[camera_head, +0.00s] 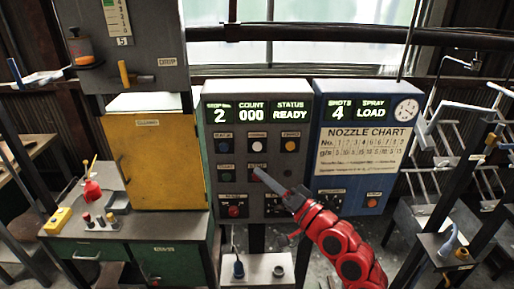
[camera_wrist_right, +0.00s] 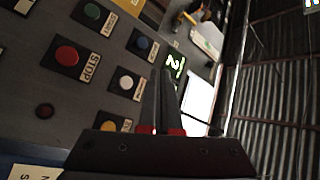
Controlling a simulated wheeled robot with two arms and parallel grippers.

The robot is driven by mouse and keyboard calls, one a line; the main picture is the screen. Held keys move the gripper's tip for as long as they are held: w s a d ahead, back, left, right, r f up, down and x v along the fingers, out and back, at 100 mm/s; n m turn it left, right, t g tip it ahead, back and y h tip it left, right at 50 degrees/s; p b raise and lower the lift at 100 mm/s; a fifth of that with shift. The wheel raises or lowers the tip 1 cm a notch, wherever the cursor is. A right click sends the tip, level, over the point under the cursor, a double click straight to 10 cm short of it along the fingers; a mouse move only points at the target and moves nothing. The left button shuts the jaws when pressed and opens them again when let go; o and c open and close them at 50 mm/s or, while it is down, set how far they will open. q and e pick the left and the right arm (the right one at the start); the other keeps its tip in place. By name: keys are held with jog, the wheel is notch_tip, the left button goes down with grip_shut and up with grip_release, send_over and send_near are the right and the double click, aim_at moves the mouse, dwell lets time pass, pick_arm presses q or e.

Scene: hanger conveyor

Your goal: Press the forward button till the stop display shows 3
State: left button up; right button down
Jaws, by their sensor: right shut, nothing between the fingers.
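The grey control panel (camera_head: 240,105) stands in the middle of the head view. Its stop display (camera_head: 219,114) reads 2, its count reads 000 and its status reads READY. Below sit a blue button (camera_head: 223,147), a white button (camera_head: 257,146) and a yellow button (camera_head: 290,146). The button labels are too small to read in the head view, so I cannot tell which is forward. My right gripper (camera_head: 260,174) is shut and empty in front of the panel's second button row. In the right wrist view its fingers (camera_wrist_right: 164,78) lie beside the white button (camera_wrist_right: 125,82); contact cannot be told. My left gripper is not in view.
A blue panel (camera_head: 318,150) with a nozzle chart adjoins on the right; its displays read 4 and LOAD. A yellow cabinet (camera_head: 155,160) stands on the left above a green bench. A red STOP button (camera_wrist_right: 66,55) and green START button (camera_wrist_right: 91,12) show in the wrist view.

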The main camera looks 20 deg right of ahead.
aim_at(257, 147)
jog(key=shift+w+d+b, duration=0.4)
jog(key=shift+w+b, duration=0.5)
jog(key=shift+w, duration=0.5)
jog(key=shift+w+d+b, duration=0.4)
jog(key=shift+w+b, duration=0.5)
jog(key=shift+w, duration=0.55)
jog(key=shift+w+d+b, duration=0.4)
jog(key=shift+w+b, duration=0.5)
jog(key=shift+w, duration=0.5)
jog(key=shift+w+d+b, duration=0.1)
jog(key=shift+w+b, duration=0.25)
